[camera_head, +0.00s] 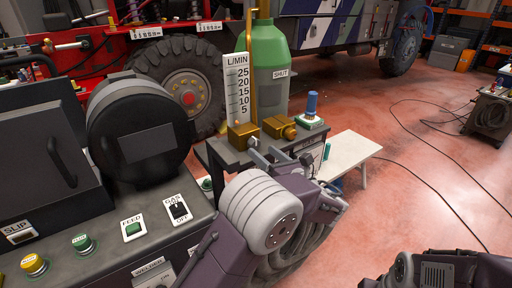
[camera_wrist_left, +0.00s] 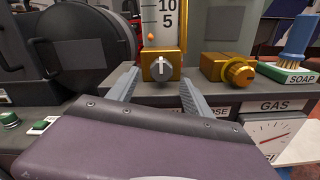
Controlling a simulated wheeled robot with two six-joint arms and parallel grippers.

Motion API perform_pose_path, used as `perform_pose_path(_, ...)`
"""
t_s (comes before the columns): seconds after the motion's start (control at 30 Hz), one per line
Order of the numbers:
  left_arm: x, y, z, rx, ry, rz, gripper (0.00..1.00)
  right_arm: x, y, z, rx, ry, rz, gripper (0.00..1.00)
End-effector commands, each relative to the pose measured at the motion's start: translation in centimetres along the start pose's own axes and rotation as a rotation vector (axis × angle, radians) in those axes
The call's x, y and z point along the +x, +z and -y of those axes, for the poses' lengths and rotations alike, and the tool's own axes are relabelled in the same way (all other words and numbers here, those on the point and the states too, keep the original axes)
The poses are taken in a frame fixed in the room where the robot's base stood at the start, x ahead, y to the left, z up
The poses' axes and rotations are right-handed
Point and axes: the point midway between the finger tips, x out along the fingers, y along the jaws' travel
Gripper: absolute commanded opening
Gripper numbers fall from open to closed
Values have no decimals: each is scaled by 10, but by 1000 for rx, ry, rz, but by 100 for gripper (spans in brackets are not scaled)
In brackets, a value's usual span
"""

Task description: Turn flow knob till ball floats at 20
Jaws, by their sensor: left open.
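The flow gauge (camera_head: 236,90) is a white upright scale marked L/MIN, with marks from 5 to 25. In the left wrist view its small orange ball (camera_wrist_left: 152,37) sits low in the tube, below the 5 mark. The flow knob (camera_wrist_left: 161,68) is a pale grey knob on the front of a brass block (camera_head: 242,134) at the gauge's foot. Its grip bar looks about upright. My left gripper (camera_wrist_left: 158,92) is open, its fingers apart to either side below the knob, with nothing between them. My right arm shows at the lower right, its fingers out of frame.
A second brass valve (camera_wrist_left: 238,73) stands right of the flow block, before a green gas cylinder (camera_head: 266,55). A blue-handled brush (camera_head: 312,104) stands beyond it. A black drum-shaped machine (camera_head: 138,130) and a panel with buttons are at left.

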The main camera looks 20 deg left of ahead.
Motion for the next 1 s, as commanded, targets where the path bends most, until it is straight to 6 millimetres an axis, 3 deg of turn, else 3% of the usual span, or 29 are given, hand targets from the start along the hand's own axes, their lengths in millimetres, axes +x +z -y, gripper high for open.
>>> perform_pose_path(0.2,40,0,0,0,2,-1,59,-3,0,0,0,0,0,45)
perform_pose_path(0.57,50,0,0,0,0,-1,59,-3,0,0,0,0,0,45)
perform_pose_path(0.8,49,0,0,0,-1,-1,0,-3,0,0,0,0,0,45)
perform_pose_path(1.0,49,-1,0,-16,-1,-1,0,-1,0,0,0,0,0,45)
